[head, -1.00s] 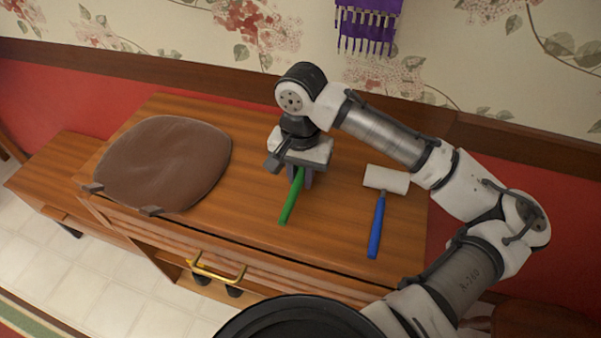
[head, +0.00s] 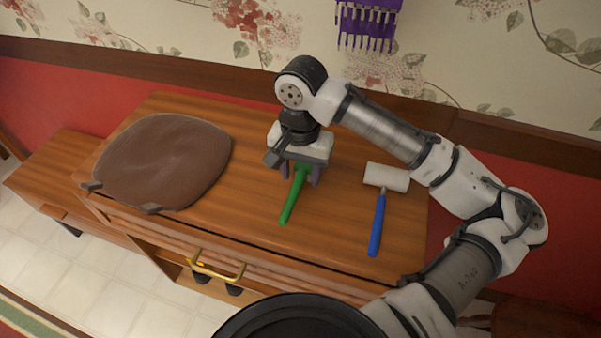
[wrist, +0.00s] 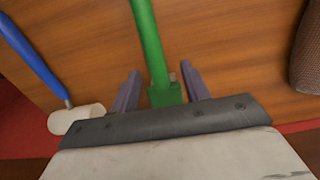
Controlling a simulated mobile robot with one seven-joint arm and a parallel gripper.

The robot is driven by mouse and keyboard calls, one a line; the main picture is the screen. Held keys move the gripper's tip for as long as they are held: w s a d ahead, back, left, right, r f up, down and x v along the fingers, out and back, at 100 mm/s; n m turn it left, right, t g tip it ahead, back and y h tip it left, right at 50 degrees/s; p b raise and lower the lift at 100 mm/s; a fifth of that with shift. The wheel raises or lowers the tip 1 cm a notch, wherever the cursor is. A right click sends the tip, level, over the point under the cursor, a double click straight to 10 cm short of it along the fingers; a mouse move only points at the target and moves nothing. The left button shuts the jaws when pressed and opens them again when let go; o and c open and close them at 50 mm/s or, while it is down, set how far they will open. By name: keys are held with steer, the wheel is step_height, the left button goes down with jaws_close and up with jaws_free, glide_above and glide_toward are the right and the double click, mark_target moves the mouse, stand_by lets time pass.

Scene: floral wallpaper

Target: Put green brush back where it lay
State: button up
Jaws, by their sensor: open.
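The green brush (head: 293,200) lies on the wooden dresser top, its handle pointing toward the front edge. Its far end is hidden under my gripper in the head view. In the wrist view the green brush (wrist: 152,50) runs between the two fingers, with a gap on each side. My gripper (head: 299,181) is open around the brush, low over the dresser top; it also shows in the wrist view (wrist: 160,86).
A paint roller with a blue handle (head: 378,222) and white head lies to the right. A brown seat pad (head: 165,160) lies on the left of the dresser top (head: 240,215). A drawer with a gold handle (head: 215,275) is at the front. A purple comb-like thing (head: 368,22) hangs on the wall.

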step_height(320, 180, up, 13)
steer(key=shift+f, duration=0.2)
